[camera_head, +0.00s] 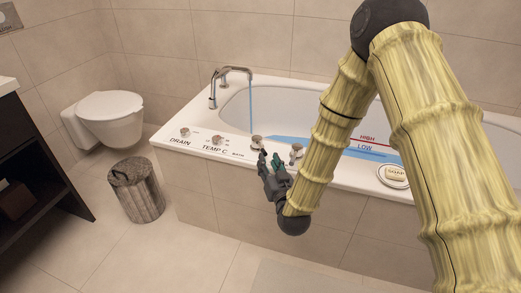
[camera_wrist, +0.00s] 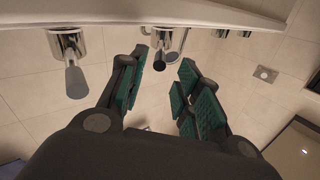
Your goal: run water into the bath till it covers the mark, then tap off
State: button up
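The white bath (camera_head: 180,138) holds some blue water (camera_head: 287,142). A thin blue stream falls into it from the curved metal spout (camera_head: 232,70). On the inner wall are a red HIGH mark (camera_head: 368,139) and a blue LOW mark (camera_head: 365,148). The water surface lies near LOW and below HIGH; my arm hides part of it. Two metal handles, one on the left (camera_head: 257,142) and one on the right (camera_head: 297,150), stand at the front rim. My gripper (camera_head: 270,158) is open beside the left handle. In the wrist view a dark-ended handle (camera_wrist: 160,58) shows between the open fingers, with no clear contact.
The DRAIN knob (camera_head: 185,131) and TEMP C knob (camera_head: 217,140) stand left on the rim. A soap dish (camera_head: 393,182) is on the right rim. A bin (camera_head: 137,190) and toilet (camera_head: 108,112) stand left. The floor before the bath is clear.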

aim_at(259, 142)
jog(key=b+x, duration=0.1)
jog(key=x, duration=0.9)
jog(key=shift+f+b, duration=0.1)
jog(key=shift+b, duration=0.25)
jog(key=shift+s, duration=0.1)
grip_shut()
